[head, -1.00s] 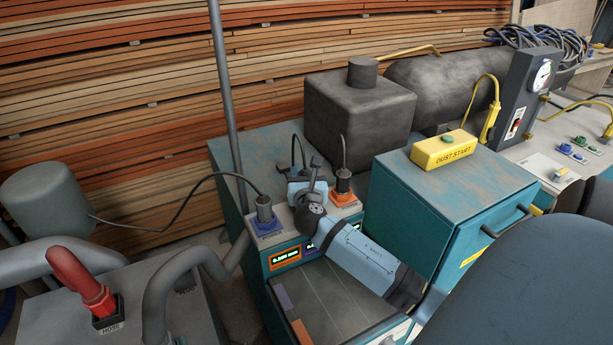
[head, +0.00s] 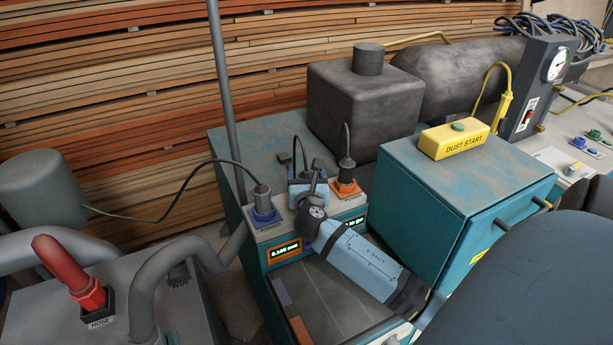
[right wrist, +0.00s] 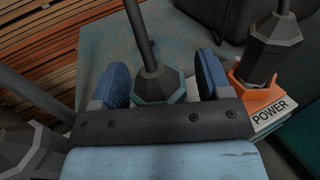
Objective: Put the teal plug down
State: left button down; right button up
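The teal plug is a dark, faceted plug (right wrist: 158,84) with a cable rising from its top, centred in the right wrist view. A teal collar shows at its base, so it appears to stand upright in its socket. My right gripper (right wrist: 163,80) has its blue-padded fingers on either side of the plug, with a visible gap at the right finger. In the head view the right gripper (head: 302,166) sits over the middle of the socket row and mostly hides the plug. My left gripper is not in view.
A dark plug in a blue socket (head: 262,214) stands left of the gripper, and one in an orange socket (head: 345,187) right. Their cables rise close by. A teal cabinet (head: 455,200) with a yellow DUST START box (head: 453,141) is at right. A red HOSE plug (head: 72,270) is at left.

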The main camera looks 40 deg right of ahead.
jog(key=shift+r, duration=0.25)
jog(key=v, duration=1.2)
jog(key=shift+b, duration=0.35)
